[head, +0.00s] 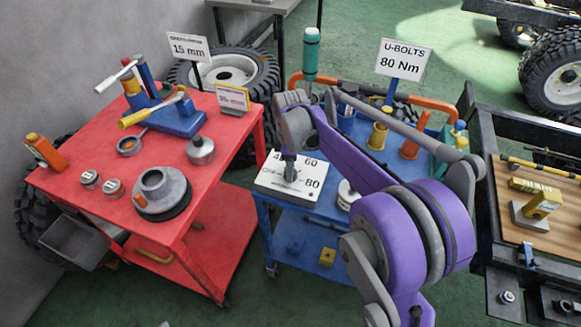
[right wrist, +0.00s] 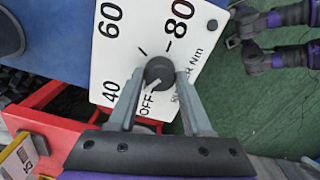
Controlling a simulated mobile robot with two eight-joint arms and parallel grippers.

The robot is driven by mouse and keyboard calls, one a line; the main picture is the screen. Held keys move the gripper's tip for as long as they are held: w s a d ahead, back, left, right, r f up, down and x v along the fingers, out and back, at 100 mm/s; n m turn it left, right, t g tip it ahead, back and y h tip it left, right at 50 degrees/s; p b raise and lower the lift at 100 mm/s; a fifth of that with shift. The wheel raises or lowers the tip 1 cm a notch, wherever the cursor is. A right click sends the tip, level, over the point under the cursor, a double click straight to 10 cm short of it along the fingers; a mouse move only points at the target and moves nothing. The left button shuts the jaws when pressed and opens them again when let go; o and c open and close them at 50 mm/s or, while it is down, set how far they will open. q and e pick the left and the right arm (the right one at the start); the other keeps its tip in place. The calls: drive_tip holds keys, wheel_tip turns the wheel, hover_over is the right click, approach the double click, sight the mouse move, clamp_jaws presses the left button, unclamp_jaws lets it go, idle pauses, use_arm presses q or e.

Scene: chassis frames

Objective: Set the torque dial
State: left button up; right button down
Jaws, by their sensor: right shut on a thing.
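The torque dial panel (head: 272,186) is a white box with 40, 60 and 80 marks on the front left corner of the blue cart. In the right wrist view the panel (right wrist: 108,72) also shows OFF and Nm lettering. Its round dark knob (right wrist: 160,71) sits between my right gripper's (right wrist: 160,78) fingertips, which are shut on it. The pale line on the knob points toward OFF. In the head view my right gripper (head: 290,172) comes down onto the panel and hides the knob. A sign (head: 403,58) reads U-BOLTS 80 Nm. My left gripper does not show.
A red cart (head: 90,200) with tools, sockets and a flanged hub (head: 161,192) stands left. A dark frame with a wooden board (head: 535,235) stands right.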

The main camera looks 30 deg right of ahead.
drive_tip(key=m, duration=0.3)
drive_tip(key=shift+m, duration=0.4)
drive_tip(key=m, duration=0.3)
drive_tip(key=shift+m, duration=0.3)
drive_tip(key=m, duration=0.3)
drive_tip(key=shift+m+p, duration=0.3)
drive_tip(key=shift+m, duration=0.1)
drive_tip(key=m, duration=0.3)
drive_tip(key=shift+m, duration=0.3)
drive_tip(key=m, duration=0.3)
drive_tip(key=shift+m, duration=0.3)
drive_tip(key=m, duration=0.3)
drive_tip(key=shift+m, duration=0.3)
drive_tip(key=m, duration=0.4)
drive_tip(key=shift+m, duration=2.1)
